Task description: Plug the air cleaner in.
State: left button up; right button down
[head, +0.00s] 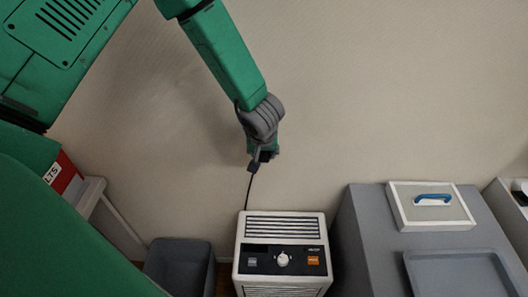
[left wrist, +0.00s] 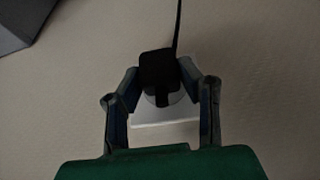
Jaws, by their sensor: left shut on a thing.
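The air cleaner (head: 283,229) is a white box with a slatted top and a dark control panel with a white knob. It stands on the floor by the wall in the head view. Its black cord (head: 249,190) rises to a black plug (head: 255,166). My left gripper (head: 262,154) is shut on the plug (left wrist: 158,70), close to the wall above the air cleaner. In the left wrist view the left gripper (left wrist: 160,88) has a finger on each side of the plug. A pale plate (left wrist: 165,119), perhaps a wall socket, lies behind the plug, mostly hidden. I cannot tell whether they touch. My right gripper is out of view.
A grey bin (head: 178,262) stands left of the air cleaner. A grey cabinet (head: 362,235) stands right of it, bearing a pale box (head: 405,207) with a blue handle and a grey tray (head: 455,254). A red box (head: 68,176) is at the left. The wall around the gripper is clear.

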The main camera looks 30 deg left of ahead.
pick_arm(q)
jog(key=shift+r, duration=0.1)
jog(key=shift+a+p, duration=0.1)
jog(key=shift+p, duration=0.3)
dwell(0.7)
jog(key=shift+p, duration=0.45)
dwell(0.5)
jog(key=shift+p, duration=0.35)
jog(key=shift+w+a+p, duration=0.25)
jog(key=shift+w+p, duration=0.3)
jog(key=shift+p, duration=0.05)
dwell(0.3)
